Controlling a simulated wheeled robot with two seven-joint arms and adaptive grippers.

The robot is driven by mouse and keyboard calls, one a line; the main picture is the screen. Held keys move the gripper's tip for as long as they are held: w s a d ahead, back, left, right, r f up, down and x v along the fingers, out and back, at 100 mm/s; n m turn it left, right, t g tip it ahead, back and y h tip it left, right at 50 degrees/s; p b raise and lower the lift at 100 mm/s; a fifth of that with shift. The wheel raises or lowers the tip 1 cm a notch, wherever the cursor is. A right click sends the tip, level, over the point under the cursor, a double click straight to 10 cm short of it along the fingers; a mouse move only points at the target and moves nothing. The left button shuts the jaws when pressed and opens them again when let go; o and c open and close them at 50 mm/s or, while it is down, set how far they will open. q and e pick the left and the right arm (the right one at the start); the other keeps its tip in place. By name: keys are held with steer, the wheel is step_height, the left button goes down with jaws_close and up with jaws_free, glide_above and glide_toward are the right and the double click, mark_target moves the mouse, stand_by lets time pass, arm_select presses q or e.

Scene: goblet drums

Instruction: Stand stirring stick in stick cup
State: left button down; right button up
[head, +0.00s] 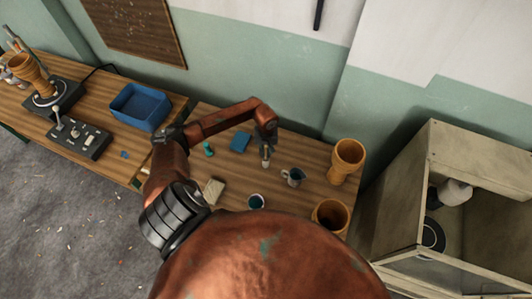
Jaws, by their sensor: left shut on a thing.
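My left gripper (266,145) points down over the middle of the wooden table, shut on a small pale piece that looks like the stirring stick (265,162). Only its lower end shows below the fingers; the rest is hidden by the gripper. A grey cup (293,177), which may be the stick cup, stands just right of and nearer than the held piece, apart from it. A small round container with blue inside (256,202) stands nearer the front edge. My right gripper is not in view.
Two orange-brown goblet drum shells (346,161) (331,215) stand at the table's right. A blue block (240,142), a teal piece (208,149) and a beige block (213,190) lie left of the gripper. A blue bin (140,107) sits farther left. An open booth (432,185) stands right.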

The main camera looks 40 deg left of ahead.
arm_select(q)
steer(key=shift+f, duration=0.15)
steer(key=c, duration=2)
jaws_free()
step_height(320, 180, up, 12)
steer(key=shift+r+b, duration=0.2)
steer(key=shift+b, duration=0.35)
